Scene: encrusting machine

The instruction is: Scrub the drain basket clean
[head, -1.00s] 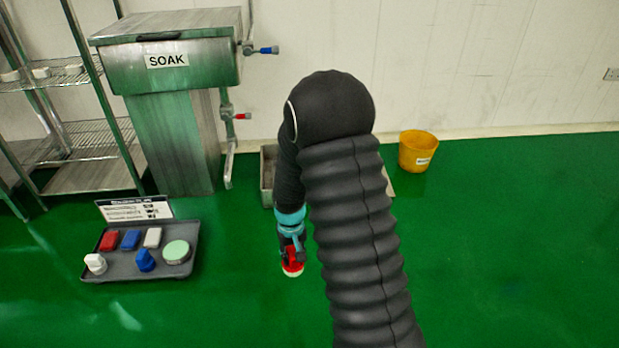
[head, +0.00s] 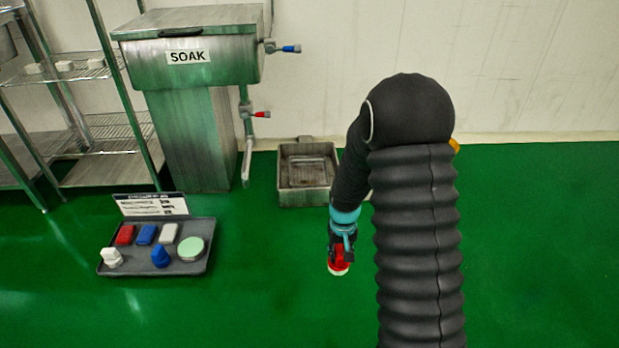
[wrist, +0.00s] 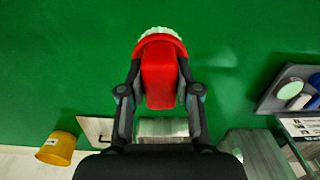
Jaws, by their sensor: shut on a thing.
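My gripper (head: 340,250) is shut on a red brush (wrist: 159,82) with pale bristles (wrist: 160,33). It holds the brush over the green floor, bristle end away from the wrist. In the head view, the brush (head: 337,262) hangs below the teal wrist band. A square metal basin (head: 308,196) with a brownish, dirty-looking inside sits by the wall, left of my arm and apart from the brush; it appears to be the drain. I cannot make out a separate basket in it. In the wrist view, a metal box (wrist: 162,128) is partly hidden behind my gripper.
A grey tray (head: 190,266) with several brushes and a round green-topped pad stands at left, a sign behind it. The SOAK tank (head: 190,75) and pipe valves stand behind. Wire shelving (head: 115,125) is far left. The wrist view shows a yellow bucket (wrist: 57,148). Open floor surrounds the brush.

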